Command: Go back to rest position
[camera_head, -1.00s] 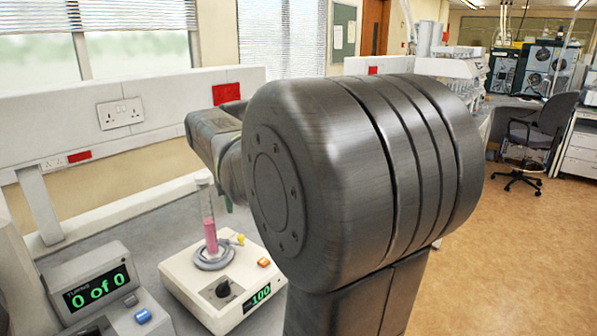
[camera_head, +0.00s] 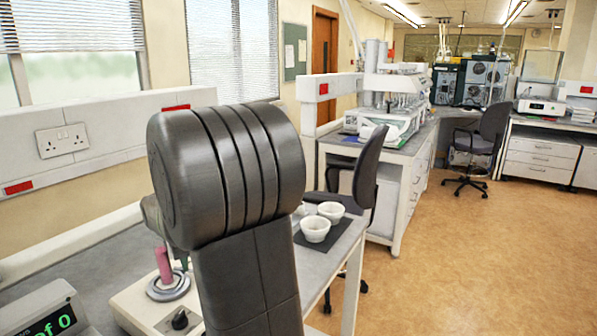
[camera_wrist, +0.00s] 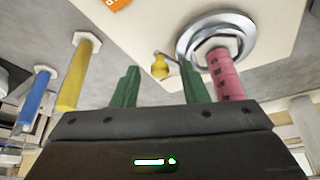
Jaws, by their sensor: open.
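My gripper (camera_wrist: 160,88) shows in the wrist view as two green fingers, apart, with nothing between them. In the head view my large dark arm joint and link hide it. A pink cylinder (camera_wrist: 225,75) stands beside the right finger, at a round metal ring (camera_wrist: 217,38) on a cream device. In the head view the pink cylinder (camera_head: 163,264) stands on the cream device (camera_head: 135,306), left of my arm. I cannot tell whether the finger touches the cylinder.
A yellow cylinder (camera_wrist: 77,75) and a blue cylinder (camera_wrist: 35,98) show at the wrist view's left. A display box (camera_head: 45,312) stands at the lower left. White bowls (camera_head: 316,229) sit on a dark mat behind my arm. A chair (camera_head: 362,170) stands beyond; open floor lies to the right.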

